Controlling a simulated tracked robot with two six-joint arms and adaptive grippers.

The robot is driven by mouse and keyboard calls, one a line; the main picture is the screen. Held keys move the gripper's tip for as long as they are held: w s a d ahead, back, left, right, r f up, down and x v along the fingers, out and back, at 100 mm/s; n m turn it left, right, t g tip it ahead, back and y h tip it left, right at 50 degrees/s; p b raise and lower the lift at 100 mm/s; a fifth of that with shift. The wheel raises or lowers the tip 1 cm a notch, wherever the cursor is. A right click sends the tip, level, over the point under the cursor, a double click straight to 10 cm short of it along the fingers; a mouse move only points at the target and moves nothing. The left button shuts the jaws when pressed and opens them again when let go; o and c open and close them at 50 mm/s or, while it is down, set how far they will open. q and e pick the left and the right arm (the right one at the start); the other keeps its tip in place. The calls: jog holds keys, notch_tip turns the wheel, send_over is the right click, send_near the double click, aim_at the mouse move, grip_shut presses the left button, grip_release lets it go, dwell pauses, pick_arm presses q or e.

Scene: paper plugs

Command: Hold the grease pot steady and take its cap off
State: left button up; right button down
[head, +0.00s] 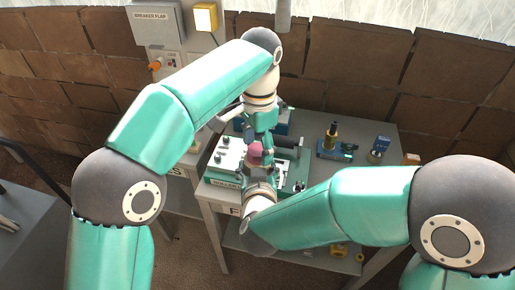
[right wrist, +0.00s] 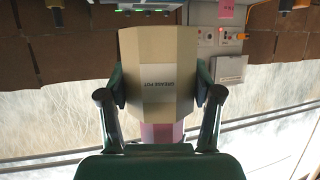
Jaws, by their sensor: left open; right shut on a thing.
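The grease pot (right wrist: 160,50) is a beige faceted vessel with a white label reading GREASE POT. It fills the middle of the right wrist view, which shows the room upside down. My right gripper (right wrist: 162,92) is shut on the pot, one dark finger on each side. The pink cap (right wrist: 162,133) is at the pot's label-bottom end and also shows in the head view (head: 254,150), just above my right gripper (head: 258,170). My left gripper (head: 266,137) is open and comes down from above, close to the cap. Whether it touches the cap is hidden.
The grey table (head: 365,165) lies below both arms. A pale machine panel (head: 226,158) stands left of the grippers. A dark bottle-like tool (head: 333,132) on a blue base and a small blue-topped block (head: 381,145) stand at the right.

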pick_arm(q)
jog(key=shift+f, duration=0.7)
jog(key=c, duration=1.2)
jog(key=n, duration=0.6)
jog(key=shift+r, duration=0.3)
jog(key=shift+r, duration=0.85)
